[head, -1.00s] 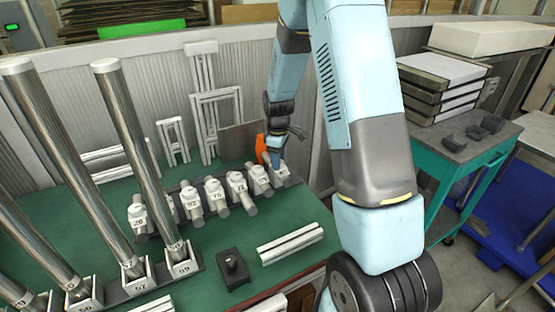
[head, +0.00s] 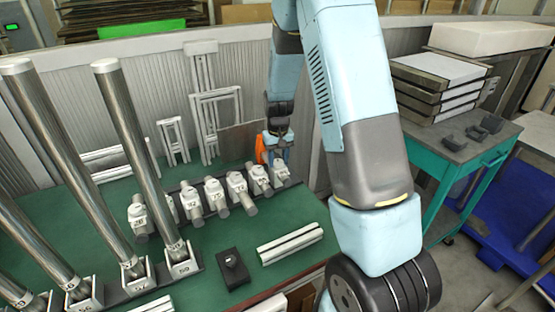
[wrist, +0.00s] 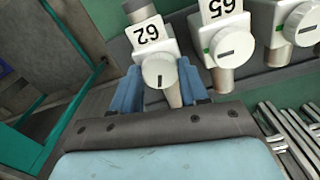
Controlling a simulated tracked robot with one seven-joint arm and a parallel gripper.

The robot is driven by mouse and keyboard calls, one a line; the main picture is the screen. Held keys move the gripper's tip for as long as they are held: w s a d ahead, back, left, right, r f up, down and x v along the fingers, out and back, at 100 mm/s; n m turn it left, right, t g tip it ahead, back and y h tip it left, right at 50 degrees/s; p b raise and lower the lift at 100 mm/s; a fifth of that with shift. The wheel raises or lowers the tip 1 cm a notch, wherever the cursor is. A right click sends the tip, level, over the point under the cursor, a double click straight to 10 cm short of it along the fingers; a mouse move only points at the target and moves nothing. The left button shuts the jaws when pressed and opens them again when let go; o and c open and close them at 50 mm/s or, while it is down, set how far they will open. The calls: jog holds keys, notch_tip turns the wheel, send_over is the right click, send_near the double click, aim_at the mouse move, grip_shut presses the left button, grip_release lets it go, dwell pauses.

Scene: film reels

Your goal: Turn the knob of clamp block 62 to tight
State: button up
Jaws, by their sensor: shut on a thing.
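Clamp block 62 (wrist: 145,30) is a pale block with a "62" label, upside down in the wrist view. It is the right end of the row in the head view (head: 281,174). Its round white knob (wrist: 160,70) faces the wrist camera, and its dark slot runs nearly up and down in that picture. My gripper (wrist: 160,88) has one blue finger on each side of the knob and is shut on it. In the head view, my gripper (head: 276,155) is small and partly hidden at the block.
More clamp blocks continue the row. A black box with a button (head: 234,268) and pale bars (head: 290,243) lie in front on the green table. Tall metal posts (head: 140,150) stand left.

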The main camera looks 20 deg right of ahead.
aim_at(278, 162)
jog(key=m, duration=0.7)
jog(key=shift+w+r, duration=0.1)
jog(key=m, duration=0.6)
jog(key=shift+m, duration=0.4)
jog(key=o, duration=1.1)
jog(key=shift+c, duration=0.2)
notch_tip(278, 162, up, 14)
jog(key=shift+f, duration=0.2)
